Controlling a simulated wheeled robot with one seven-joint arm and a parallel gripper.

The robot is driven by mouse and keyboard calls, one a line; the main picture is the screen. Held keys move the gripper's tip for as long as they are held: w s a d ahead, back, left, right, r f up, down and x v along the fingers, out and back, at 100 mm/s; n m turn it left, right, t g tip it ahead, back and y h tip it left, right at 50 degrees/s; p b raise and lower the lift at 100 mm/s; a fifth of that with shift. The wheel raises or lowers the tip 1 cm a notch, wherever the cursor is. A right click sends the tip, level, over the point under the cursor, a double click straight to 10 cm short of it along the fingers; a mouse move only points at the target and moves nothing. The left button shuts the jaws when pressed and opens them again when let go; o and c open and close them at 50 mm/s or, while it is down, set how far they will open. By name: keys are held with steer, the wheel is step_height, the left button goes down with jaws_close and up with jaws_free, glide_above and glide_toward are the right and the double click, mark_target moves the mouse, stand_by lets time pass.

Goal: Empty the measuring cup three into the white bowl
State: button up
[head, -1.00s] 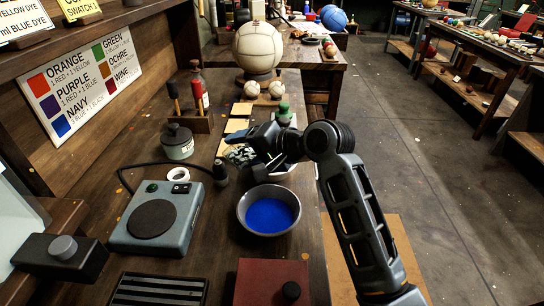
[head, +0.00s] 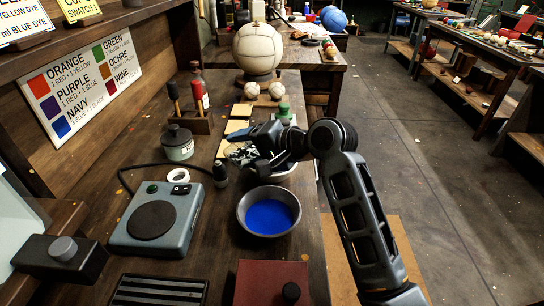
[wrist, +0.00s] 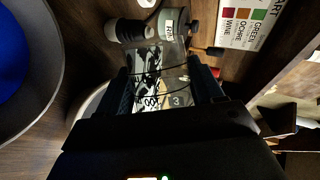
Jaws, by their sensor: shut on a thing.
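My gripper (head: 262,150) is above the bench, past the steel bowl. In the wrist view its fingers (wrist: 165,80) are shut on a clear measuring cup (wrist: 172,88) marked with a 3. The cup looks see-through, and I cannot tell what is in it. The white bowl (head: 287,169) is mostly hidden beneath my gripper in the head view. Part of its pale rim shows at the left of the wrist view (wrist: 88,106). The cup appears beside or above this bowl; I cannot tell exactly.
A steel bowl (head: 242,220) of blue liquid stands nearer me. A hot plate (head: 160,222), dark bottle (head: 221,174) and lidded grey pot (head: 178,146) are to the left. A green-topped bottle (head: 284,112) and yellow swatches (head: 237,127) are behind my gripper.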

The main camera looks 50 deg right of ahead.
steer(key=shift+s+d+r+m+y+p, duration=0.1)
steer(key=shift+d+r+m+y+p, duration=0.1)
steer(key=shift+d+p, duration=0.2)
steer(key=shift+d+r+m+y+p, duration=0.15)
steer(key=shift+d+m+y+p, duration=0.05)
steer(key=shift+d+p, duration=0.15)
stand_by(0.8)
steer(key=shift+d+f+m+t+y+p, duration=0.3)
steer(key=shift+f+m+y, duration=0.1)
steer(key=shift+m+y, duration=0.1)
stand_by(1.4)
steer(key=shift+r, duration=0.15)
stand_by(0.5)
